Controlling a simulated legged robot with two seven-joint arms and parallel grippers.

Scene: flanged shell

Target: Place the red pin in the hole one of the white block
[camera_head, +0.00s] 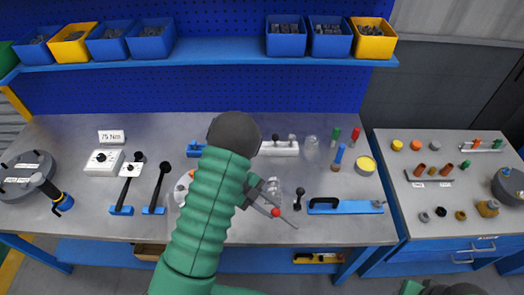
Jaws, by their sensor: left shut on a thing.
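My left gripper (272,206) is above the middle of the grey bench, near its front edge. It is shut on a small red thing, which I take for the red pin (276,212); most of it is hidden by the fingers. The white block (279,149) lies farther back on the bench, beyond the gripper and apart from it. Dark and grey knobs stand on the block, and its holes are too small to make out. My left forearm covers the bench left of the block. My right gripper does not show.
A clear glass (311,145), a green peg (335,136), a red peg (355,135) and a blue peg (338,157) stand right of the block. A blue fixture (346,207) lies at front right. A yellow-topped can (366,165) stands near the right edge.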

